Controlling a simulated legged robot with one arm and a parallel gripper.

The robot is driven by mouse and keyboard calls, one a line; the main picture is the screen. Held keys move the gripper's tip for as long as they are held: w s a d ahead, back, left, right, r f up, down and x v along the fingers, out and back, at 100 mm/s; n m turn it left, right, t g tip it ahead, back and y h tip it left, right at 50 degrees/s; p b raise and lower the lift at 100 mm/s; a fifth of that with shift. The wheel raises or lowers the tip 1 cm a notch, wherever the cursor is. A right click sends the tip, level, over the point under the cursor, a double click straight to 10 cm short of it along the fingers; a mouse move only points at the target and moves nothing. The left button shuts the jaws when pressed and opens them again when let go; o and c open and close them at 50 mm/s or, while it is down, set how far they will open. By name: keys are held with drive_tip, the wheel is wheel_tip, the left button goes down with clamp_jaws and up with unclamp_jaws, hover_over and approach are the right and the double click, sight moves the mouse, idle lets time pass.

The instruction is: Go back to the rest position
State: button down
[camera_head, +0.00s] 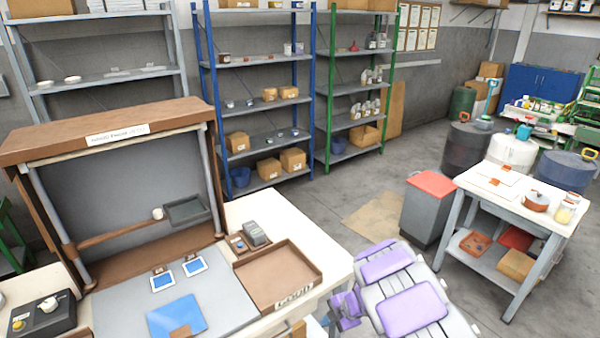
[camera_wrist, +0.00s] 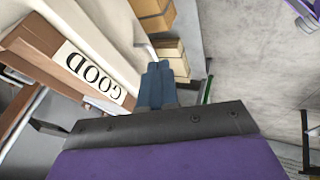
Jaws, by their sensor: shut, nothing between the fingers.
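My gripper (camera_wrist: 157,78) shows in the wrist view, with its two blue-grey fingers together and nothing between them. It is in free air near the brown tray (camera_wrist: 62,55) with the "GOOD" label. In the head view the same tray (camera_head: 278,272) lies at the right end of the white workbench (camera_head: 258,212) and looks empty. Parts of my own purple and white body show at the bottom of the head view. I cannot clearly make out the gripper there.
A brown booth (camera_head: 105,130) stands on the workbench, with a grey bin (camera_head: 187,209) inside. A blue sheet (camera_head: 176,317) lies on the grey mat (camera_head: 120,290). A grey cabinet with a red top (camera_head: 430,184) and a white table (camera_head: 515,197) stand right. Some floor between is free.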

drive_tip(key=w+d+r+m+t+h, duration=0.35)
drive_tip(key=d+r, duration=0.25)
drive_tip(key=r, duration=0.3)
drive_tip(key=w+d+r+m+t+h, duration=0.3)
drive_tip(key=w+d+r+h, duration=0.15)
drive_tip(key=d+r, duration=0.35)
drive_tip(key=s+d+r+m+g+h, duration=0.1)
drive_tip(key=s+d+r+m+h, duration=0.1)
drive_tip(key=s+d+r+m, duration=0.3)
drive_tip(key=s+d+r+m+h, duration=0.25)
drive_tip(key=s+r, duration=0.25)
drive_tip(key=r, duration=0.3)
drive_tip(key=s+d+r+m+g, duration=0.2)
drive_tip(key=s+m, duration=0.2)
drive_tip(key=s, duration=0.3)
drive_tip(key=s+a+f+m+g+y, duration=0.1)
drive_tip(key=s+a+g+y, duration=0.1)
drive_tip(key=s+a, duration=0.4)
drive_tip(key=s+a+f+m+g+y, duration=0.1)
drive_tip(key=s+a, duration=0.6)
drive_tip(key=s, duration=0.8)
drive_tip(key=s+a+f+m+g+y, duration=0.1)
drive_tip(key=s+a+m+g+y, duration=0.2)
drive_tip(key=s+a, duration=0.3)
drive_tip(key=shift+s+a+g, duration=0.25)
drive_tip(key=shift+s+g, duration=0.6)
drive_tip(key=shift+s, duration=1.45)
drive_tip(key=shift+d+f, duration=0.1)
drive_tip(key=shift+d, duration=0.15)
